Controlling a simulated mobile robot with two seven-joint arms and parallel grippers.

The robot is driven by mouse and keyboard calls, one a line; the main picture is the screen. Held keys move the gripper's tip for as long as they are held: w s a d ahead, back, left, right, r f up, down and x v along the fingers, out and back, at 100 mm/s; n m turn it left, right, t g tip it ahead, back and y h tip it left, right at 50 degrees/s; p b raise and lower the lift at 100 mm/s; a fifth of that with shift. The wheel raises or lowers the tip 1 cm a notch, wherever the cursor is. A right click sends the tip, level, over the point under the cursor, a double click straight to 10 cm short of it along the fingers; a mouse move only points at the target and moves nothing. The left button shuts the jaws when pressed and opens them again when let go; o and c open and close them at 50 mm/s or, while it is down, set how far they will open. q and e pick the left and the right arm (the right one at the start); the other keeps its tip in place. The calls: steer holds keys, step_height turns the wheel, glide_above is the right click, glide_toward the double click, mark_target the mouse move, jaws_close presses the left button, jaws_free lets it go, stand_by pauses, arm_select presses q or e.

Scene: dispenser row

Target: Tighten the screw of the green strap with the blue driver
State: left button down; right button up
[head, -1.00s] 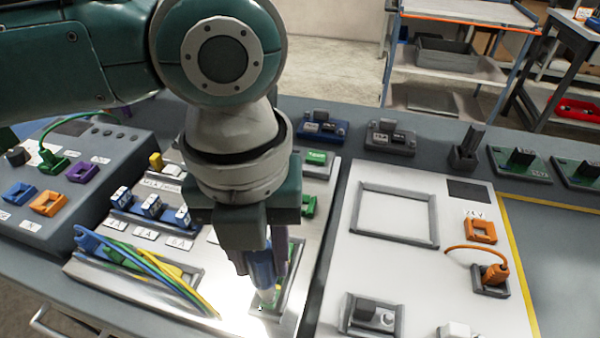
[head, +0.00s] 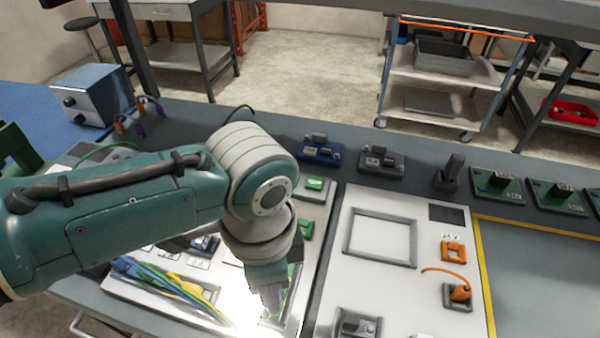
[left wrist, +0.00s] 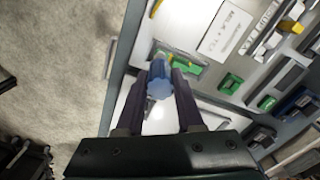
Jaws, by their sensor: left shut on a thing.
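My left gripper (left wrist: 161,76) is shut on the blue driver (left wrist: 160,87), whose round handle end shows between the dark fingers in the left wrist view. In the head view the gripper (head: 275,292) points down over the front right of the light panel. A green piece, likely the green strap (left wrist: 187,66), lies just beyond the driver in the left wrist view. The driver's tip and the screw are hidden, so I cannot tell whether they touch. My right gripper is in neither view.
More green blocks (head: 314,184) sit along the panel's right edge. Blue, green and yellow cables (head: 160,282) lie in a tray at the front left. A white board (head: 400,290) with a grey frame (head: 380,237) is to the right. A blue-based module (head: 320,150) stands behind.

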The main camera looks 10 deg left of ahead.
arm_select(q)
steer(key=n, duration=0.3)
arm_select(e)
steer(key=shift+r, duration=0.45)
arm_select(q)
steer(key=shift+f, duration=0.4)
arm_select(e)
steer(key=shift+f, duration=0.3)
arm_select(q)
steer(key=shift+f+b, duration=0.45)
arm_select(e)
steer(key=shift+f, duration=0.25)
